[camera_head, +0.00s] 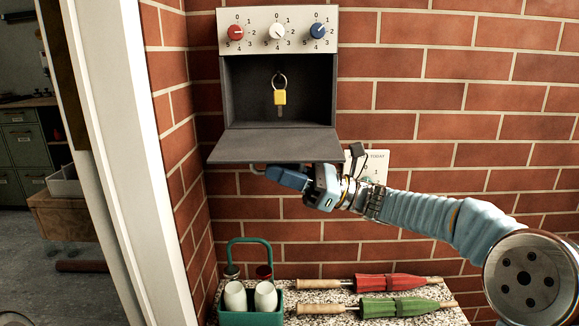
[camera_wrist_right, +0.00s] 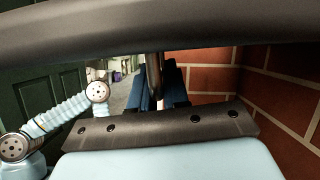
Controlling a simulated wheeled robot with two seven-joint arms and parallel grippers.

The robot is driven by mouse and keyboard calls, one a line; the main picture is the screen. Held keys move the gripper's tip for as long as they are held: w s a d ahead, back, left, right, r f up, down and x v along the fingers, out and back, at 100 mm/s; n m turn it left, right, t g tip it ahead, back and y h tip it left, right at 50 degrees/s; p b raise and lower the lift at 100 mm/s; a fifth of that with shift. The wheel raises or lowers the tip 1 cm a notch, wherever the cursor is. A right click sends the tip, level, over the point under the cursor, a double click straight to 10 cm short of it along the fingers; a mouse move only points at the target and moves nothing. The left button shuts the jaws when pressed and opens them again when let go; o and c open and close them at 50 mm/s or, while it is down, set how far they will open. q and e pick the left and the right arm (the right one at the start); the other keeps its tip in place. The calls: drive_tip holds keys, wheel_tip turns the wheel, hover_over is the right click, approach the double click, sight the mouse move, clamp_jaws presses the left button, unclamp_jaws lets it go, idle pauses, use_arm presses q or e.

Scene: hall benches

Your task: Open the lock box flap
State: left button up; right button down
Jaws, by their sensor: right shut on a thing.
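The lock box (camera_head: 228,90) is on the brick wall, with red, white and blue dials on its top panel. Its dark flap (camera_head: 275,146) is folded down, about level, and the inside shows. A key with a yellow tag (camera_head: 280,97) hangs inside. A grey handle (camera_head: 258,171) shows under the flap's front edge. My right gripper (camera_head: 279,177) is just below the flap, shut on this handle. In the right wrist view the handle (camera_wrist_right: 154,72) stands between the blue fingers, and a dark edge crosses the top. My left gripper is not in view.
A speckled ledge (camera_head: 440,315) below holds a green caddy (camera_head: 250,318) with white cups, and a red (camera_head: 375,282) and a green (camera_head: 390,307) tool-like item. A white door frame (camera_head: 135,160) stands at left. A white card (camera_head: 376,166) is on the wall behind my right wrist.

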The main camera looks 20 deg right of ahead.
drive_tip(key=shift+a+f, duration=0.1)
drive_tip(key=c, duration=1.2)
unclamp_jaws()
drive_tip(key=v, duration=1.4)
drive_tip(key=shift+s, duration=0.1)
